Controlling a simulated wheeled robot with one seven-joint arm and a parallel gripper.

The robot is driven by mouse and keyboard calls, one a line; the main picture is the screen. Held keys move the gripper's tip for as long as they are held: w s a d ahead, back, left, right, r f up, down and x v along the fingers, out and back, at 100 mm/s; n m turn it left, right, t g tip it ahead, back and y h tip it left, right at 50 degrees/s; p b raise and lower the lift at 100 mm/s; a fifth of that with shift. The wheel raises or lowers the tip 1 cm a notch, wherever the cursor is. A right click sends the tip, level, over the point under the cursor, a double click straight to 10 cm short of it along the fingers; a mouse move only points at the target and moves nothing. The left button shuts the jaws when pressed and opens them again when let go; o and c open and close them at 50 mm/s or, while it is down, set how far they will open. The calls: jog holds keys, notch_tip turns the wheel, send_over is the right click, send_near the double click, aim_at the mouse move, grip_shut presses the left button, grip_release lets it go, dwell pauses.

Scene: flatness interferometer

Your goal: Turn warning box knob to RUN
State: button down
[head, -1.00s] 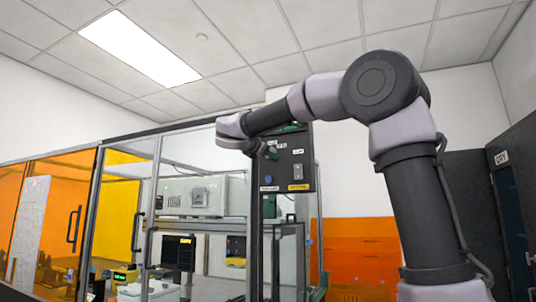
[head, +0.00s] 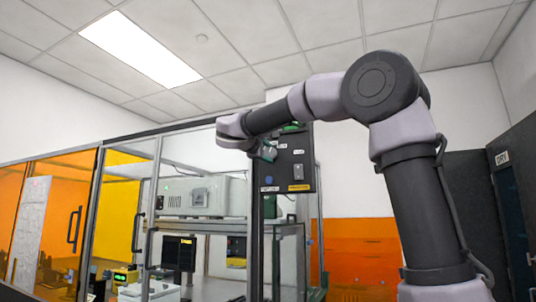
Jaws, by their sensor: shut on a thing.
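The warning box (head: 299,172) is a dark upright panel on a post at the front corner of the glazed enclosure. It bears small white labels, a grey switch plate, a blue round button (head: 269,181) and a yellow label near its lower edge. My gripper (head: 268,151) is at the panel's upper left, reached from the right by my arm. It is shut on the knob there. The knob is hidden by the fingers and wrist, so its pointer and setting cannot be read. A green piece shows on top of the box, partly behind my arm.
Glass doors with handles (head: 76,229) and orange and yellow panes stand on the left. A pale instrument (head: 204,197) sits on a shelf behind the glass. An orange panel (head: 360,252) is behind the post. A dark door is at the far right.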

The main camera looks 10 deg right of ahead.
jog(key=m, duration=0.6)
dwell(0.6)
jog(key=shift+c, duration=1.3)
grip_release()
jog(key=v, duration=1.1)
jog(key=shift+d, duration=0.1)
